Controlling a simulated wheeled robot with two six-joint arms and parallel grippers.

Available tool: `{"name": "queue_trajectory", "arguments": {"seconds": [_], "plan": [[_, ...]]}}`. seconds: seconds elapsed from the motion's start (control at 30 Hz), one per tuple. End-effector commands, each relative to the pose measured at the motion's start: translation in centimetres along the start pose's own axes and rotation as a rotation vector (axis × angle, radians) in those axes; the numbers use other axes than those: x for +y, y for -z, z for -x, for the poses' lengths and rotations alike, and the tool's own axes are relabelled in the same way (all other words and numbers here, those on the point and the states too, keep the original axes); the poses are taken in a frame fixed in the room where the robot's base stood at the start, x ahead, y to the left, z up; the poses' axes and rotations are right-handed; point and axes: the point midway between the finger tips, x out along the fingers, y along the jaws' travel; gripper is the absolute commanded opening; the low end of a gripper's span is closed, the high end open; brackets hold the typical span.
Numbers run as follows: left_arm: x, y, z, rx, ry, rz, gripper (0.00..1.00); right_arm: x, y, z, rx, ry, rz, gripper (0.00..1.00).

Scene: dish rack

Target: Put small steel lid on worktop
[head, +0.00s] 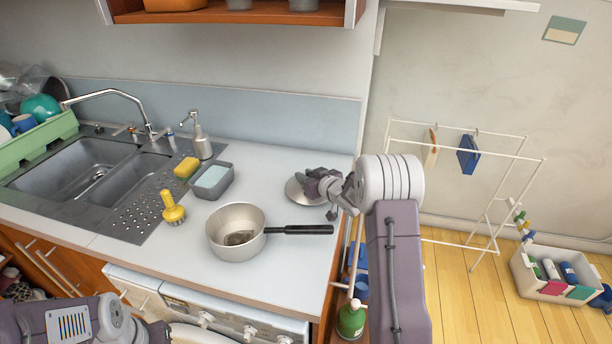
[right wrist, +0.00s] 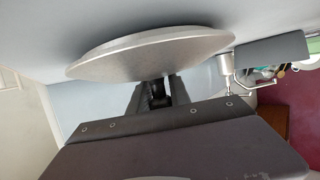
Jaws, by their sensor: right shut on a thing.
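The small steel lid (head: 300,190) is a round metal disc at the right end of the worktop (head: 275,266). In the right wrist view the lid (right wrist: 150,55) spans the top middle, seen almost edge-on. My right gripper (head: 328,184) reaches in from the right and is shut on the lid, its fingers (right wrist: 160,92) meeting the lid's middle. I cannot tell whether the lid touches the worktop or hangs just above it. The knob is hidden by the fingers. My left arm shows at the bottom left of the head view; its fingertips are not in view.
A steel saucepan (head: 224,222) with a black handle stands left of and in front of the lid. A grey basin (head: 212,185), a yellow sponge (head: 187,168), a yellow brush (head: 173,209) and a soap dispenser (head: 201,142) stand farther left by the sink (head: 70,170).

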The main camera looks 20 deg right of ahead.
Motion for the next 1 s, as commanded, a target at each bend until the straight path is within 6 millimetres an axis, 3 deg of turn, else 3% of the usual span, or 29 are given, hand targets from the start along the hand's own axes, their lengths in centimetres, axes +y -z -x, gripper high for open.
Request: {"name": "queue_trajectory", "arguments": {"seconds": [0.53,0.57,0.63,1.0], "plan": [[0.00,-0.02,-0.25,0.000,0.000,0.000,0.36,0.00,-0.39,-0.16,0.001,0.000,0.000,0.00],[0.00,-0.02,-0.20,0.000,0.000,0.000,0.36,0.00,-0.33,-0.14,0.002,0.000,0.000,0.32],[0.00,-0.02,-0.19,0.000,0.000,0.000,0.36,0.00,-0.32,-0.14,0.001,0.000,0.000,0.49],[0.00,-0.02,-0.20,0.000,0.000,0.000,0.36,-0.01,-0.42,-0.14,-0.001,0.000,0.000,0.49]]}}
